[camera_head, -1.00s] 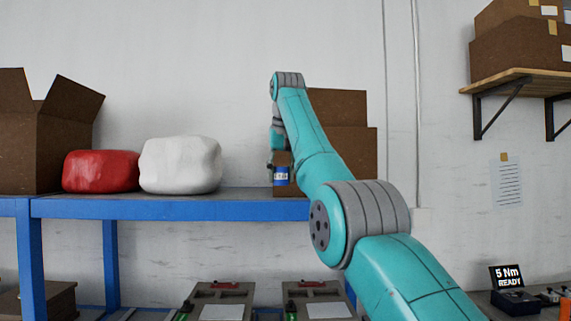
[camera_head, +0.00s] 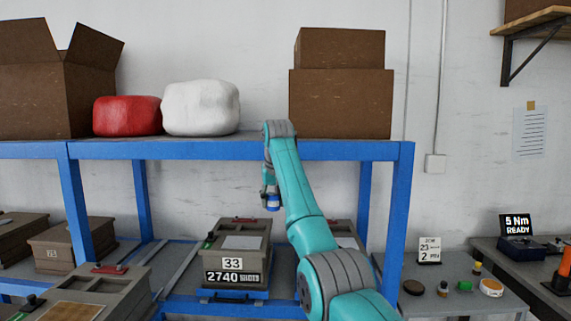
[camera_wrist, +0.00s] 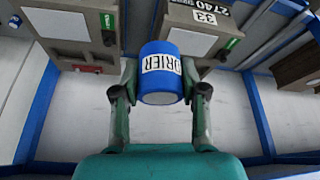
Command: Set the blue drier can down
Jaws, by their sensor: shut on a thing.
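The blue drier can (camera_wrist: 160,93) has a white band lettered "DRIER". It sits between the two fingers of my gripper (camera_wrist: 160,88) in the wrist view, and the fingers are shut on its sides. In the head view the can (camera_head: 272,202) hangs in the air in my gripper (camera_head: 270,190), in front of the blue rack and below the level of its upper shelf (camera_head: 235,150). In that view it shows above and to the right of a grey-brown mould box numbered 33 (camera_head: 238,255). My arm partly hides a second box behind it.
The upper shelf bears an open carton (camera_head: 50,95), a red bag (camera_head: 127,116), a white bag (camera_head: 201,108) and stacked cartons (camera_head: 340,100). At right, a grey bench (camera_head: 460,300) holds small pots and a number card (camera_head: 429,250). Open air surrounds the can.

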